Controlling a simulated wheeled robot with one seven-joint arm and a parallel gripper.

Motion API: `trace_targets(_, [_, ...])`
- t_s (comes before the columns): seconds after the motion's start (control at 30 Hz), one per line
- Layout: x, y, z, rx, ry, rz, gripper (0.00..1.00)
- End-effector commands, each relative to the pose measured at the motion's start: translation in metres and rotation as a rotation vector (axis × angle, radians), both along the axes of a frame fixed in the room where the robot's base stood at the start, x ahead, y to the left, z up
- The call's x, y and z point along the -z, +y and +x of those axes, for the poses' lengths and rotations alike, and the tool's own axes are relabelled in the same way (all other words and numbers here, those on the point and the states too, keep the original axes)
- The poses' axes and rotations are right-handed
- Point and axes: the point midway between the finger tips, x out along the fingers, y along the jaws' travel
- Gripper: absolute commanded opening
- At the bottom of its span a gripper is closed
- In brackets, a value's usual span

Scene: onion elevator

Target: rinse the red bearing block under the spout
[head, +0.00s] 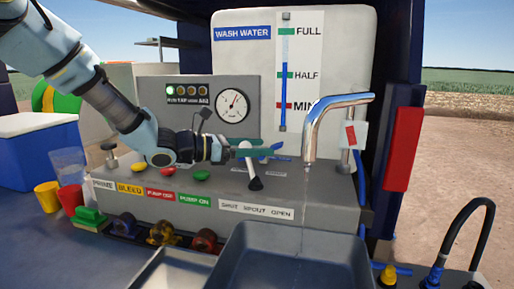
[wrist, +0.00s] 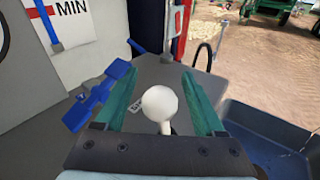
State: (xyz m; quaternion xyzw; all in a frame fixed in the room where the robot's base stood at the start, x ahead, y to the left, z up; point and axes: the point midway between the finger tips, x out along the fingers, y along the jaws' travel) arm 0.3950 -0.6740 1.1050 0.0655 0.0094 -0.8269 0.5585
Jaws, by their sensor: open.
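The red bearing block (head: 205,241) sits at the front foot of the grey panel, right of a yellow one and a dark blue one. The chrome spout (head: 311,130) curves down over a grey basin (head: 290,265), with a faint thin streak below its mouth. My gripper (head: 270,149) is at the white spout lever (head: 247,158), above the SHUT SPOUT OPEN label. In the wrist view, the lever's white ball knob (wrist: 160,103) shows between the parted green fingers of my gripper (wrist: 162,78). The fingers are open, with gaps either side of the knob.
A blue handle (wrist: 98,97) is close beside my left finger in the wrist view. Red and green buttons (head: 201,175) and a gauge (head: 232,105) are on the panel. Cups (head: 70,198) and a green sponge-like block (head: 89,216) stand left. A black hose (head: 470,225) arches at right.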

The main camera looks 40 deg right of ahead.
Motion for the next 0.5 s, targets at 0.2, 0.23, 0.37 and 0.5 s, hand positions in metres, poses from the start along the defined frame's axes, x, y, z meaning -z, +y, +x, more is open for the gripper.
trace_targets(0.2, [-0.001,0.021,0.009,-0.004,-0.003,0.0,0.71])
trace_targets(0.23, [-0.001,0.026,0.012,-0.004,-0.003,0.001,0.71])
trace_targets(0.37, [-0.004,0.051,0.021,-0.005,-0.002,0.001,0.71])
trace_targets(0.5, [-0.008,0.075,0.031,-0.004,-0.002,0.0,0.71])
